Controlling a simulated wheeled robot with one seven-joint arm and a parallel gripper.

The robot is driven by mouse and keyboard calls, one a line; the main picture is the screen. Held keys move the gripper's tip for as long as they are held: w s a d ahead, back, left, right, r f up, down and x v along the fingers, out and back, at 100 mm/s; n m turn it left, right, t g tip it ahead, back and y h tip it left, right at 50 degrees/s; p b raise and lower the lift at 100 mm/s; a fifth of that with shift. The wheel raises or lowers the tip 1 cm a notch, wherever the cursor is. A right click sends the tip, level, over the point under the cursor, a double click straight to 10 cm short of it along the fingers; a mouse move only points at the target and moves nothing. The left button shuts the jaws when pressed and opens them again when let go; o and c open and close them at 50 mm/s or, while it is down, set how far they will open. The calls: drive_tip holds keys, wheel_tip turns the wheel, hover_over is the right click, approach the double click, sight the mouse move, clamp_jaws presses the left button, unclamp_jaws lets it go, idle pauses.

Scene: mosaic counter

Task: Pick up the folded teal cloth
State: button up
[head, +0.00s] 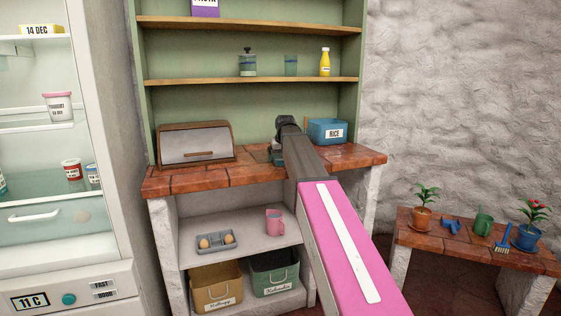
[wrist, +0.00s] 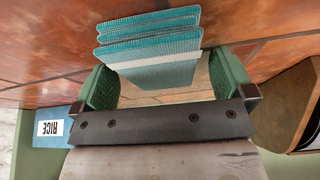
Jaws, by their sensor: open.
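The folded teal cloth (wrist: 150,45) shows in the wrist view as a stack of teal woven layers with a pale band, on the terracotta tiled counter. My gripper (wrist: 165,78) is open, with one green-padded finger to the left of the cloth and the other to its right. The cloth reaches partly into the space between the fingers. I cannot tell whether either pad touches it. In the head view my gripper (head: 277,154) is over the counter, and my arm and hand largely hide the cloth's place.
On the tiled counter (head: 215,172), a bread box (head: 195,145) stands left of my gripper and a blue RICE box (head: 327,131) to the right. Bare counter shows in front.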

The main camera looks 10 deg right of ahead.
sight(280, 156)
drive_tip(key=c, duration=1)
drive_tip(key=shift+o, duration=0.2)
drive_tip(key=shift+r, duration=0.15)
drive_tip(key=shift+r, duration=0.6)
wheel_tip(280, 156, up, 3)
drive_tip(key=shift+f, duration=0.1)
drive_tip(key=s+a+r, duration=0.6)
drive_tip(key=a, duration=0.4)
drive_tip(key=shift+r, duration=0.4)
